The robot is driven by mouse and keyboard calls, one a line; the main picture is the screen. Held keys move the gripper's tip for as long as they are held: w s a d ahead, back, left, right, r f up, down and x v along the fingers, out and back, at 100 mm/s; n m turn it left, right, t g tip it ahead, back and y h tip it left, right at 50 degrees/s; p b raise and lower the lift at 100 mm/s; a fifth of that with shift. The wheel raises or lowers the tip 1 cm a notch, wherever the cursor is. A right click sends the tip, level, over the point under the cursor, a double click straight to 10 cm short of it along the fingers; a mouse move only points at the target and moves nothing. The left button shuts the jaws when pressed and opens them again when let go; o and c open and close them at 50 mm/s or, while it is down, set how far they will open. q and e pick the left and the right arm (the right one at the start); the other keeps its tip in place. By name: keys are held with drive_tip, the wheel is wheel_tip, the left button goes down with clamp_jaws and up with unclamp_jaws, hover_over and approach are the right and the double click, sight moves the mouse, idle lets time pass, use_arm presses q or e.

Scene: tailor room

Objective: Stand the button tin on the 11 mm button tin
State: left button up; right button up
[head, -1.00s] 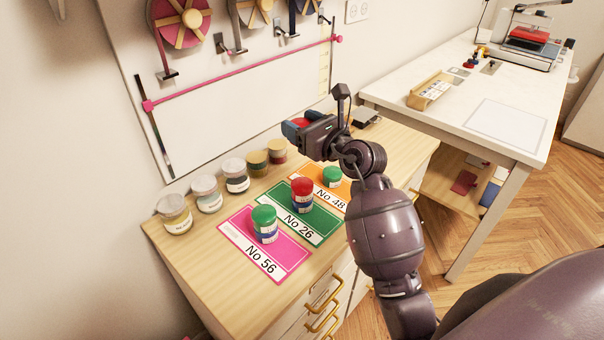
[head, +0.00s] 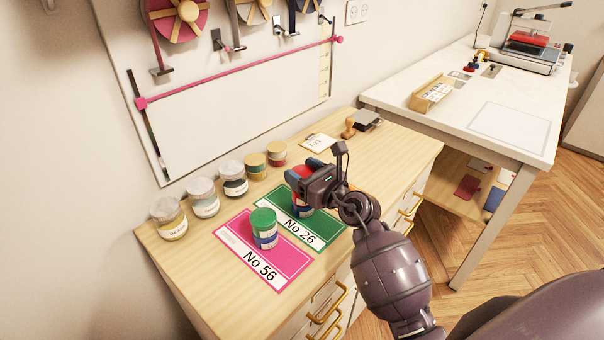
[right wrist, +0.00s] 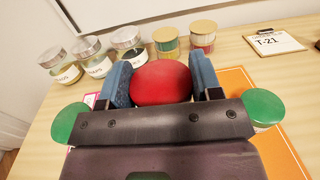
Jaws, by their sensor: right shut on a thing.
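My right gripper (head: 302,180) is shut on a red-lidded button tin; the round red lid (right wrist: 161,82) sits between the blue fingers in the right wrist view. The held tin is over the green No 26 card (head: 318,231). A tin (head: 302,207) shows right below the gripper on that card, largely covered by it. I cannot tell whether the held tin touches it. A green-lidded tin (head: 264,230) stands on the pink No 56 card (head: 283,262). The 11 mm marking cannot be read. My left gripper is not in view.
Several jars (head: 203,197) line the wall side of the wooden cabinet top. Another green-lidded tin (right wrist: 263,106) stands on an orange card (right wrist: 290,155), right of my gripper. A clipboard (head: 319,142) and stamp (head: 349,127) lie further back.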

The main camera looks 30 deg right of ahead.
idle(0.3)
drive_tip(key=o, duration=0.5)
drive_tip(key=shift+f, duration=0.15)
drive_tip(key=o, duration=0.5)
drive_tip(key=shift+c, duration=0.2)
drive_tip(key=shift+r, duration=0.25)
drive_tip(key=v, duration=1.2)
